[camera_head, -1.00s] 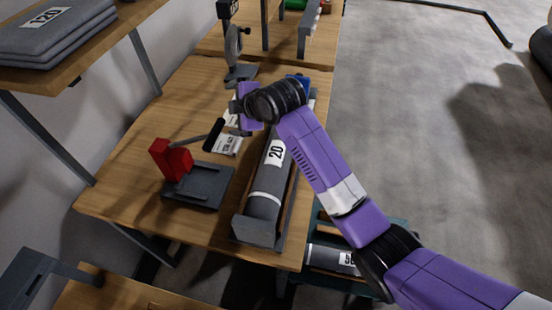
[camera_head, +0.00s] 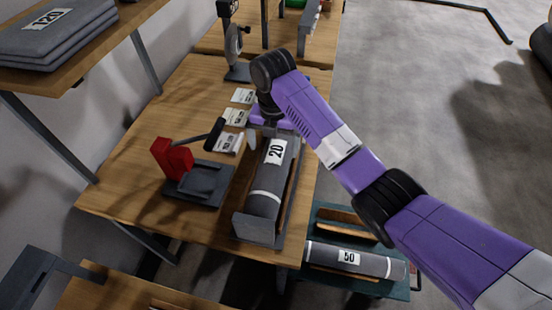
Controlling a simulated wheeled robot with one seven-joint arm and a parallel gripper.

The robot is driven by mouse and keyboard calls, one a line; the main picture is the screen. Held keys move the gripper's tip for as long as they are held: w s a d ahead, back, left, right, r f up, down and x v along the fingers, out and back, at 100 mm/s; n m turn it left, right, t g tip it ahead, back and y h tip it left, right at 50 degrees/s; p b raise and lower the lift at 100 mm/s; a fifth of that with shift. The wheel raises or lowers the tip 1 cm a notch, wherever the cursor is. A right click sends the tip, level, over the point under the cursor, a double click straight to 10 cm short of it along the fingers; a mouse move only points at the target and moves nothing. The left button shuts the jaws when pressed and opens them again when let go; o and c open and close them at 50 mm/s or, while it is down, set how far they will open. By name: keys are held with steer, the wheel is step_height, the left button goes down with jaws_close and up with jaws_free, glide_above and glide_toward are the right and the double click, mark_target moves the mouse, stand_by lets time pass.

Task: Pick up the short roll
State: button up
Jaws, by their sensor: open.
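A dark grey roll (camera_head: 264,190) with a white "20" label and a white band lies in a grey tray (camera_head: 254,229) on the wooden table. Another grey roll (camera_head: 355,261), labelled "50", lies lower down at the right on a teal stand. The pictures do not settle which is the short roll. My gripper (camera_head: 268,138) is open and points down over the far end of the "20" roll. One grey finger shows left of the roll; the other is hidden. I cannot tell whether the fingers touch the roll.
A red and grey lever tool (camera_head: 190,175) stands on the table (camera_head: 130,185) left of the tray. Several paper cards (camera_head: 235,117) lie behind it. A grey stand-like device (camera_head: 236,55) is at the back. Open floor (camera_head: 420,120) lies to the right.

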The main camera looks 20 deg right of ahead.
mark_target(276, 151)
steer(key=shift+w+d+f+p, duration=0.1)
steer(key=shift+d+f+p, duration=0.1)
steer(key=shift+f, duration=0.65)
steer(key=shift+s+d+f+p, duration=0.1)
steer(key=shift+f+p, duration=0.1)
steer(key=shift+f, duration=0.7)
steer(key=shift+w+d+f+p, duration=0.1)
steer(key=shift+f+p, duration=0.1)
steer(key=shift+f, duration=0.65)
steer(key=c, duration=1.7)
steer(key=shift+r, duration=0.1)
steer(key=shift+c, duration=1.2)
